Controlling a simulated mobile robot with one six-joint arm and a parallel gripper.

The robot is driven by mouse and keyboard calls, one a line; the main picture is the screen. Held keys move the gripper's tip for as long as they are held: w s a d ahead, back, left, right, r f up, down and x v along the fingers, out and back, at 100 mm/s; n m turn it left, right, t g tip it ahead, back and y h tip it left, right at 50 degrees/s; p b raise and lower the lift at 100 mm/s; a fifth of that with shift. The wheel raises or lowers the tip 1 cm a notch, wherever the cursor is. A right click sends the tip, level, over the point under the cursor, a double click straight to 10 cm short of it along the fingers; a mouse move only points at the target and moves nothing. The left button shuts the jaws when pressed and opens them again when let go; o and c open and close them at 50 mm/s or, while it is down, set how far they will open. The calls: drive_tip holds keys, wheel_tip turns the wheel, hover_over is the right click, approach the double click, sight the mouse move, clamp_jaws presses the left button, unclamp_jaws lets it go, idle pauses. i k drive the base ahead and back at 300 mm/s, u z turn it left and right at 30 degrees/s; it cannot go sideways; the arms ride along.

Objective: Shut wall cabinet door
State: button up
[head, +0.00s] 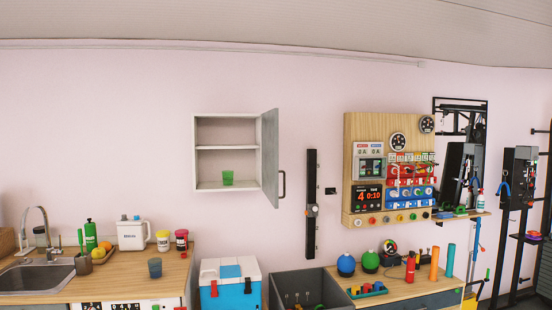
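The wall cabinet (225,121) hangs on the pink wall left of the middle. It is a pale box with one shelf. Its grey door (270,155) is hinged on the right side and stands wide open, swung out towards me. The door's dark bar handle (283,188) is on its outer face, near the free edge. A green cup (228,178) stands on the cabinet floor, inside the box. My gripper is not in view.
Below, a wooden counter (125,275) with a sink stands left, a blue and white cooler (230,285) and a grey crate (335,285) in the middle, and a workbench (425,285) right. A black vertical rail (312,235) and a control panel (354,130) are right of the door.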

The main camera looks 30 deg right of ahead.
sight(270, 171)
drive_tip(key=z, duration=4.7)
drive_tip(key=i, duration=0.15)
drive_tip(key=u, duration=3.05)
drive_tip(key=i, duration=3.05)
